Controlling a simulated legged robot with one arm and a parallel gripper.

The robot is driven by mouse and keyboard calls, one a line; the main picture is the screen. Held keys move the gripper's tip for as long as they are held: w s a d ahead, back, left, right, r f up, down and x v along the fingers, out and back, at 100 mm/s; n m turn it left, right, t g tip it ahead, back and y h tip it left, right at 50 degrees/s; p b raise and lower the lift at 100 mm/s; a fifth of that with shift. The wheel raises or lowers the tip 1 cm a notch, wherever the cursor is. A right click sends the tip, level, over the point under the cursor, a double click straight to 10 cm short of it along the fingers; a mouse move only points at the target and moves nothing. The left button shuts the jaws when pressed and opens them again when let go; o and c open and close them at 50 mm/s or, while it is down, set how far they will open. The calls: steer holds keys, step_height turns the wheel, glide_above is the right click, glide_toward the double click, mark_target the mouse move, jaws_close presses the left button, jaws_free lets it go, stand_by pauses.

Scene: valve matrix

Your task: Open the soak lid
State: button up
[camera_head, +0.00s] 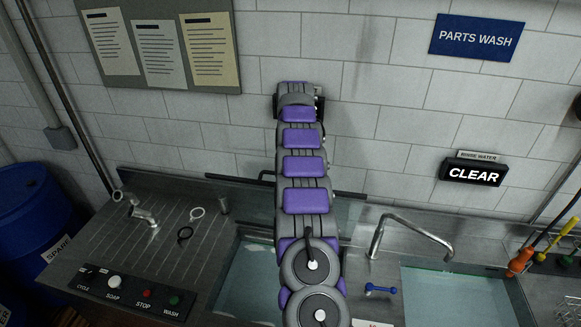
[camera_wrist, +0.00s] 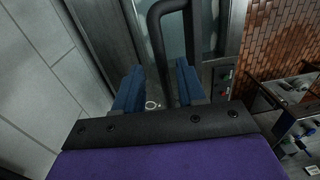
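My gripper (camera_wrist: 160,88) shows in the wrist view with its two blue fingers apart. A dark bent bar handle (camera_wrist: 158,55) passes between them, with a visible gap to each finger. I cannot tell how far the fingers reach along it. In the head view my arm reaches back toward the wall and hides my gripper. The left basin (camera_head: 248,283) holds pale water and is partly covered by my arm. A dark bar (camera_head: 349,194) and a translucent panel (camera_head: 257,201), apparently the soak lid, show behind it. The lid's exact angle is unclear.
A panel with CYCLE, SOAP, STOP and WASH buttons (camera_head: 128,290) sits at the front left. Rings (camera_head: 185,233) lie on the drainboard. A faucet (camera_head: 408,226), a blue part (camera_head: 380,289) and a second basin (camera_head: 460,298) are at right. A CLEAR display (camera_head: 473,173) hangs above.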

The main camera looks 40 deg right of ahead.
steer(key=a, duration=0.1)
steer(key=s+a+b, duration=0.1)
steer(key=s+a, duration=0.1)
steer(key=shift+s+r, duration=0.15)
steer(key=shift+r, duration=0.1)
steer(key=s+a+r+b, duration=0.1)
steer(key=s+a+b, duration=0.2)
steer(key=s+a, duration=0.3)
steer(key=s, duration=0.3)
steer(key=shift+s+a, duration=0.15)
steer(key=shift+s, duration=0.25)
steer(key=shift+a, duration=0.15)
steer(key=shift+s, duration=0.1)
stand_by(0.4)
